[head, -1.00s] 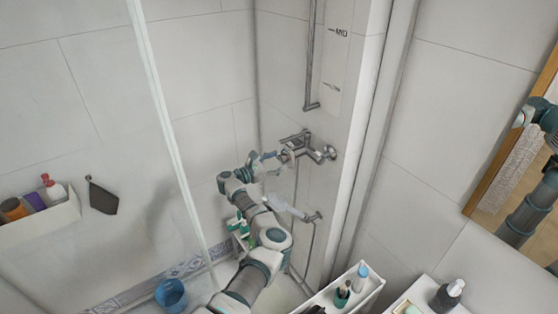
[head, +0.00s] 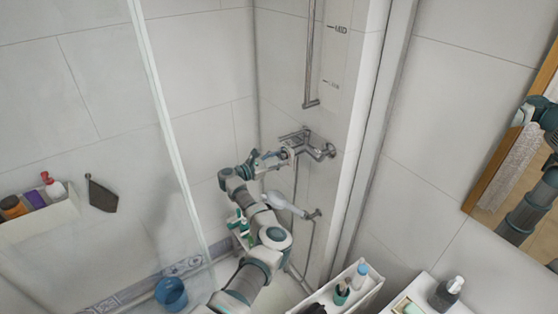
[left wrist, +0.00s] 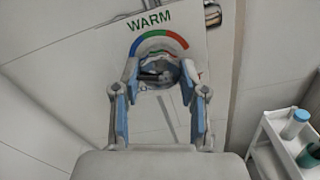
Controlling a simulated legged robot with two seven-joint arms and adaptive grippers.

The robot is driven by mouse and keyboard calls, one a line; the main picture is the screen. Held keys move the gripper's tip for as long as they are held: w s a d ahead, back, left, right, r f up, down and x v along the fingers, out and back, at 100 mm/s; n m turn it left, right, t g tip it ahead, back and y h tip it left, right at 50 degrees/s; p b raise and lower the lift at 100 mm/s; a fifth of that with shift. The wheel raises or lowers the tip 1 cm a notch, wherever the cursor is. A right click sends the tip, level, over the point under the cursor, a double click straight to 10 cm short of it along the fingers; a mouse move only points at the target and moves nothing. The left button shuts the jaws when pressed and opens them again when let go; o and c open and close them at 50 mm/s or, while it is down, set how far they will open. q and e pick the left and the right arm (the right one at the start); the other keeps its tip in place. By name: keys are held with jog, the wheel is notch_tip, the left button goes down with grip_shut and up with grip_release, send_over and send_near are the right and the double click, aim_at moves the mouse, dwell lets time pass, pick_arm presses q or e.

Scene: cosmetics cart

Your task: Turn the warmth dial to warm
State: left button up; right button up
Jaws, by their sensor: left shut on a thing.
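The warmth dial is on the shower mixer (head: 318,150) on the wall. In the left wrist view the dial (left wrist: 160,66) sits below a green WARM label (left wrist: 149,20) and a coloured arc (left wrist: 160,37) with green, red and blue parts. My left gripper (head: 281,156) reaches the left end of the mixer. In the left wrist view its fingers (left wrist: 159,85) are on either side of the dial and shut on it. The dial's pointer is too small and dark to read. My right gripper is not in view.
A hand shower (head: 283,204) hangs just below my left gripper. A riser bar (head: 311,60) stands above the mixer.

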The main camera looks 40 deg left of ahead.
pick_arm(q)
jog(key=m+b, duration=0.1)
jog(key=m, duration=0.1)
jog(key=m+b, duration=0.1)
jog(key=b, duration=0.1)
jog(key=shift+f+m, duration=0.35)
jog(key=shift+m, duration=0.05)
jog(key=m+b, duration=0.3)
jog(key=shift+m, duration=0.3)
jog(key=m+b, duration=0.5)
jog(key=m, duration=0.1)
jog(key=shift+w, duration=0.1)
jog(key=shift+r+m+b, duration=0.1)
jog(key=shift+m+b, duration=0.25)
jog(key=shift+m, duration=0.05)
jog(key=shift+m+b, duration=0.3)
jog(key=shift+m, duration=0.2)
jog(key=o, duration=1)
jog(key=shift+o, duration=0.7)
jog(key=shift+a+r, duration=0.1)
jog(key=shift+r, duration=0.1)
